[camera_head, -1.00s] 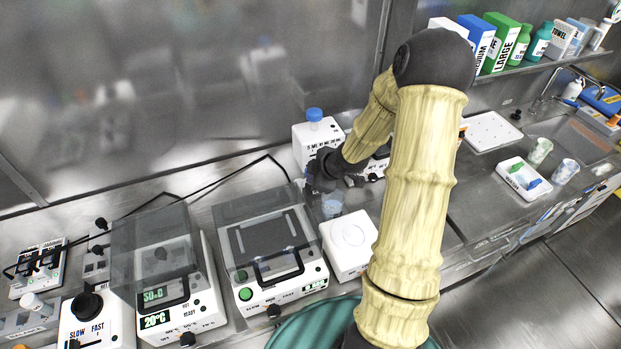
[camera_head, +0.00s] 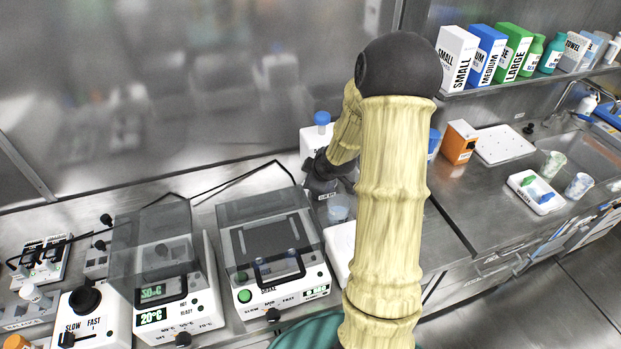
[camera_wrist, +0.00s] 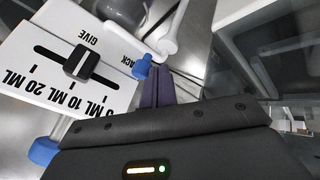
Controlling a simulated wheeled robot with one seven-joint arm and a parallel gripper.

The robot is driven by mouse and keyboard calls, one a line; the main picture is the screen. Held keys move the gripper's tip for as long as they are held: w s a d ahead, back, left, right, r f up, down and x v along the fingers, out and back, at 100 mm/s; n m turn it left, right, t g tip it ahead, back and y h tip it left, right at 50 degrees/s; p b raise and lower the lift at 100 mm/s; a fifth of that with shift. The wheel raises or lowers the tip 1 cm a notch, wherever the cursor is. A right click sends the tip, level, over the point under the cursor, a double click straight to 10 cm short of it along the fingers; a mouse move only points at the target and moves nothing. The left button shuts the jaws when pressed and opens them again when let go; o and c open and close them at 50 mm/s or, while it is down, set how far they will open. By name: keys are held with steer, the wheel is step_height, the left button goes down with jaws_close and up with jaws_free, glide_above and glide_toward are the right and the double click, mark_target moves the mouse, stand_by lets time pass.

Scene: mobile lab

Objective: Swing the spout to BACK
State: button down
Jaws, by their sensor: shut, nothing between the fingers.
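The dispenser (camera_head: 312,142) is a white box with a blue-capped bottle on top, at the back of the bench in the head view and partly behind my arm. In the wrist view its white face (camera_wrist: 30,82) shows a black slider, ML marks, GIVE and a partly covered word ending in "ACK". A white rod with a rounded end (camera_wrist: 168,46), seemingly the spout, lies just beyond my fingers. A small blue knob (camera_wrist: 142,67) is beside the fingertips. My gripper (camera_wrist: 158,76) is shut and empty, close to both; I cannot tell whether it touches them.
A clear cup (camera_head: 338,213) stands just below my gripper. A clear-lidded machine (camera_head: 270,262) is to the left, with another (camera_head: 165,285) beyond it. A metal wall rises behind.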

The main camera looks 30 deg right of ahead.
steer(key=shift+s+d, duration=0.1)
steer(key=shift+s+d+p, duration=0.3)
steer(key=shift+s+d, duration=0.1)
steer(key=shift+s, duration=0.15)
stand_by(0.3)
steer(key=s+a+r+p, duration=0.1)
steer(key=s+a+r, duration=0.2)
steer(key=s+r, duration=0.5)
steer(key=shift+s+p, duration=0.35)
steer(key=shift+s, duration=0.15)
